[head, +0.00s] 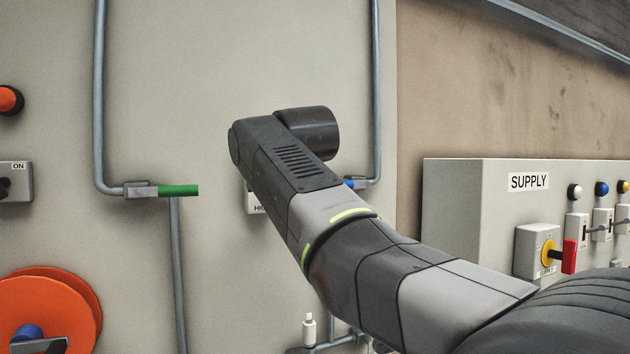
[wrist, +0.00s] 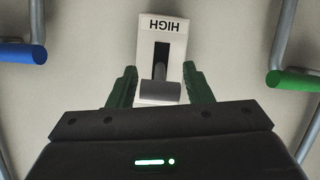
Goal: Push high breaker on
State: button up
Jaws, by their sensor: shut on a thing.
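The high breaker is a white box with an upside-down "HIGH" label in the wrist view (wrist: 177,48). It has a dark slot and a grey lever with a wide handle (wrist: 160,92) at the slot's lower end in the picture. My gripper (wrist: 160,68) has its green fingers on both sides of this handle and is shut on it. In the head view only a corner of the breaker (head: 253,208) with part of its label shows.
A green-ended lever (head: 178,190) on a grey pipe is left of the breaker, and a blue-ended one (head: 350,183) is right of it. An orange wheel (head: 45,310) is at lower left. A supply box (head: 450,220) with a red handle (head: 569,256) stands at right.

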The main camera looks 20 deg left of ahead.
jog(key=shift+a+r+g+h, duration=0.1)
jog(key=shift+r+g+h, duration=0.2)
jog(key=shift+g+h, duration=0.2)
dwell(0.4)
jog(key=o, duration=1.3)
jog(key=b+v, duration=0.1)
jog(key=v, duration=1.2)
jog(key=shift+s+r+b, duration=0.2)
jog(key=shift+r+b, duration=0.15)
jog(key=shift+r, duration=0.05)
